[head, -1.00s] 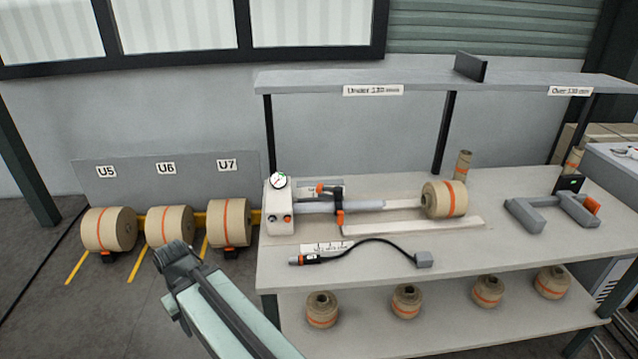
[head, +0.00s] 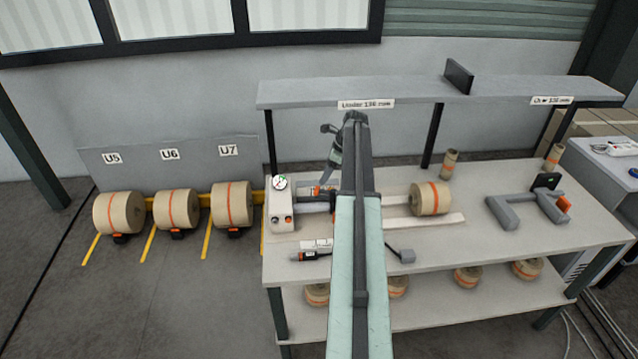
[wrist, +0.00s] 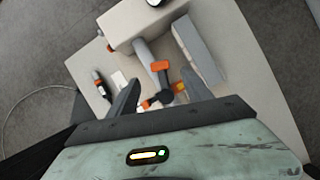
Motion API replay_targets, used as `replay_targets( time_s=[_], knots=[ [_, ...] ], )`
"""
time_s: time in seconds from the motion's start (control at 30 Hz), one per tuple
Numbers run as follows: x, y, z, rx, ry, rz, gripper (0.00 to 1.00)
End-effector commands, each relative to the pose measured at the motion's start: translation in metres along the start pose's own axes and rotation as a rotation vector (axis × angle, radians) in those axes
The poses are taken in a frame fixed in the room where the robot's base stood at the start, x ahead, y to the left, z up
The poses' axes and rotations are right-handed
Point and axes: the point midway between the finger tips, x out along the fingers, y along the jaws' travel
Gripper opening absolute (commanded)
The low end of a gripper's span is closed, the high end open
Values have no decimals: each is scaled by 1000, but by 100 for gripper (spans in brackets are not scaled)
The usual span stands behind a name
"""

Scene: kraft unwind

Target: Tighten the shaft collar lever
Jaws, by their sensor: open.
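My gripper (head: 326,178) hangs over the bench at the left part of the grey shaft (head: 312,207), beyond my arm in the head view. In the wrist view its two dark fingers (wrist: 160,92) are apart, with nothing gripped. Orange parts with a dark middle, seemingly the shaft collar and its lever (wrist: 165,95), show between and just beyond the fingertips. Another orange piece (wrist: 160,66) sits on the shaft (wrist: 145,52) a little farther off. In the head view my arm hides the collar; one orange bit (head: 318,190) shows beside it. I cannot tell the lever's exact angle.
A white control box (head: 281,210) with a gauge stands at the shaft's left end. A kraft roll (head: 430,198) is at its right. A grey block (wrist: 198,50) runs beside the shaft. A shelf (head: 420,92) spans above.

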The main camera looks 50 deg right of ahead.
Motion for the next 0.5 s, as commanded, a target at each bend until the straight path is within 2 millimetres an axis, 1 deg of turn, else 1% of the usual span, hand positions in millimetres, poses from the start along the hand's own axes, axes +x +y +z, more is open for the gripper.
replay_targets(
  time_s=[0.17,0.4,0.5],
  knots=[
    [24,0,-3,-3,1,0,58],
    [69,0,-4,-5,2,0,58],
    [78,0,-3,-4,2,0,58]
  ],
)
